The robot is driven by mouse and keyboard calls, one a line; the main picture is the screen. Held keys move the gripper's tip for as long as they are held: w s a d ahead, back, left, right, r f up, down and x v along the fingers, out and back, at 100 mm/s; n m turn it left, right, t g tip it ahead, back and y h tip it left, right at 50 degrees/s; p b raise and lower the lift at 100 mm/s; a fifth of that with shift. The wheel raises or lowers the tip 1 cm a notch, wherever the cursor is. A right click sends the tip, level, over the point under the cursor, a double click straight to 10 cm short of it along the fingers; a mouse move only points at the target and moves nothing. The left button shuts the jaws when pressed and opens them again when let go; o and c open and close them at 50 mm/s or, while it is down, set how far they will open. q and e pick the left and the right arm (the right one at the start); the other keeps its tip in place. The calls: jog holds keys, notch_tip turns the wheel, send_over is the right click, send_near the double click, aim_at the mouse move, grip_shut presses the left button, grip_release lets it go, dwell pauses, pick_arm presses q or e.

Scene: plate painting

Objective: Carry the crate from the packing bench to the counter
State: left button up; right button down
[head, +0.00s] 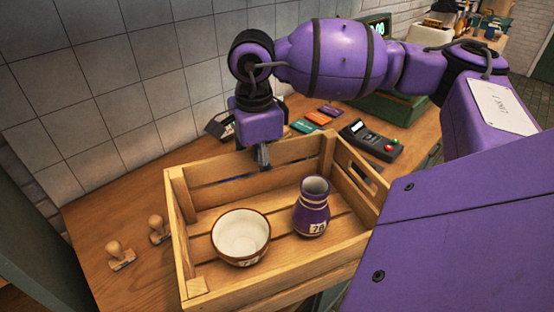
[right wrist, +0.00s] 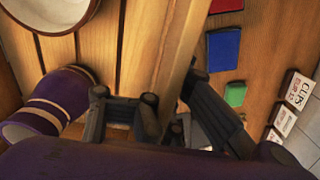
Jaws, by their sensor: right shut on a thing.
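The wooden slatted crate (head: 180,237) stands on the wooden bench (head: 95,200). A white bowl with a brown rim (head: 241,237) and a purple vase (head: 312,208) with a white label stand inside it, apart. My right gripper (head: 263,157) reaches down at the crate's far wall and is shut on it. In the right wrist view the crate wall (right wrist: 175,45) runs between the fingers of my right gripper (right wrist: 170,108). The vase (right wrist: 45,105) and bowl (right wrist: 55,12) also show there. My left gripper is not in view. I cannot identify the counter.
Two wooden stamps (head: 120,256) stand left of the crate. A card terminal (head: 371,140) and several coloured cards (head: 318,118) lie behind it. A tiled wall (head: 90,90) bounds the bench at the back. A green register (head: 395,108) stands farther back.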

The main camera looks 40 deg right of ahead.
jog(key=shift+w+a+f, duration=0.3)
jog(key=shift+w+f, duration=0.2)
jog(key=shift+f, duration=0.2)
jog(key=shift+w+a+f, duration=0.3)
jog(key=shift+w+f, duration=0.25)
jog(key=shift+f, duration=0.1)
jog(key=shift+w+a+f, duration=0.3)
jog(key=shift+w+f, duration=0.2)
jog(key=shift+f, duration=0.2)
notch_tip(320, 180, down, 3)
jog(key=shift+w+f, duration=0.1)
jog(key=shift+f, duration=0.05)
jog(key=c, duration=1.3)
grip_release()
jog(key=shift+f, duration=0.15)
jog(key=shift+c, duration=0.2)
notch_tip(320, 180, up, 12)
jog(key=shift+s, duration=0.25)
jog(key=shift+a, duration=0.1)
